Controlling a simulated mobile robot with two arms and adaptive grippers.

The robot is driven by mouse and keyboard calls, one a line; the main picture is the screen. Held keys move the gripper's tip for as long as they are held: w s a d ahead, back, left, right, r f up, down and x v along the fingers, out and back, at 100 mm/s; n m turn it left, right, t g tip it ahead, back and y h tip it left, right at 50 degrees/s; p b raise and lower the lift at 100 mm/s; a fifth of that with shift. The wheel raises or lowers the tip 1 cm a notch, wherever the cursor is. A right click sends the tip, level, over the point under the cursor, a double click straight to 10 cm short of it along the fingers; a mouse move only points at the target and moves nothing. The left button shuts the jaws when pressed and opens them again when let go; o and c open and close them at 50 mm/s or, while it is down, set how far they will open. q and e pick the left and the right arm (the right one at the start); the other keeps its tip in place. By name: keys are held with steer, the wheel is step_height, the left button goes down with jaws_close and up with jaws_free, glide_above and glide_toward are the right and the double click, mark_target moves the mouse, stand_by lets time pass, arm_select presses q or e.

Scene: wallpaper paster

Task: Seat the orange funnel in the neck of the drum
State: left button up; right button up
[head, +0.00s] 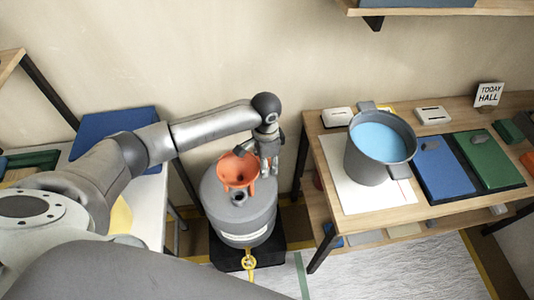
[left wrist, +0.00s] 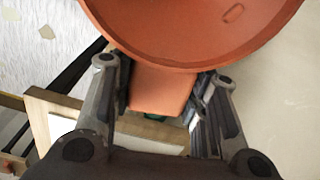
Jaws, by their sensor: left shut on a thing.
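The orange funnel (head: 236,174) is at the drum's top, its wide mouth facing up and somewhat tilted. The grey drum (head: 243,222) stands upright on a dark base; its dark neck opening (head: 238,195) shows just below the funnel's bowl in the picture. The spout does not appear to be in the neck. My left gripper (head: 256,157) is at the funnel's upper right side. In the left wrist view my left gripper (left wrist: 163,88) is shut on the funnel's flat orange tab, with the funnel's bowl (left wrist: 195,30) above the fingers. My right gripper is not in view.
To the right, a wooden table (head: 319,150) holds a grey bucket of blue liquid (head: 381,145), a blue book (head: 443,168) and a green one (head: 488,160). A white-topped table (head: 149,205) stands left.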

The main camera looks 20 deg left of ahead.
arm_select(q)
steer(key=f, duration=0.1)
steer(key=a+f+m, duration=0.1)
steer(key=f+m, duration=0.1)
steer(key=shift+s+a+f+p, duration=0.1)
steer(key=shift+a+f+p, duration=0.2)
steer(key=shift+p, duration=0.1)
steer(key=shift+d, duration=0.1)
steer(key=shift+r, duration=0.1)
step_height(320, 180, down, 6)
steer(key=b, duration=0.2)
steer(key=shift+b, duration=0.3)
steer(key=shift+p, duration=0.95)
stand_by(1.5)
